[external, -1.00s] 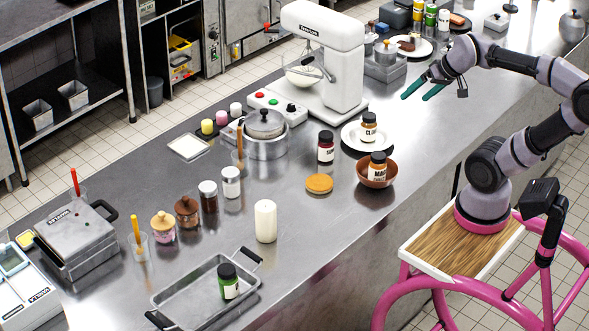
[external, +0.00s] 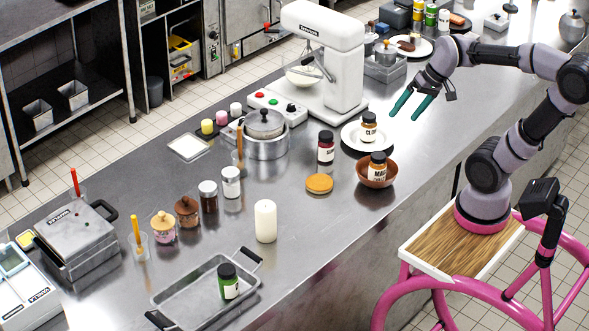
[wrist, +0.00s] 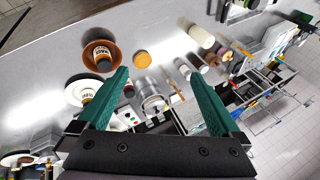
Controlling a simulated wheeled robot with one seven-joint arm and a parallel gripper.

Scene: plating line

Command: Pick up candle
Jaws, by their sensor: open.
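The candle (external: 265,221) is a plain white upright cylinder on the steel counter, left of the orange lid and behind the tray. It also shows in the wrist view (wrist: 202,37), at the upper right, beyond the right finger. My gripper (external: 404,108) has green fingers, spread apart with nothing between them. It hangs above the counter to the right of the white plate, well away from the candle. In the wrist view both fingers of my gripper (wrist: 158,80) frame the counter from above.
A metal tray (external: 171,298) with a green-labelled jar (external: 228,281) stands in front of the candle. A brown bowl (external: 377,181) and a white plate (external: 350,137), each with a jar, and an orange lid (external: 319,183) lie between gripper and candle. Several jars stand behind it.

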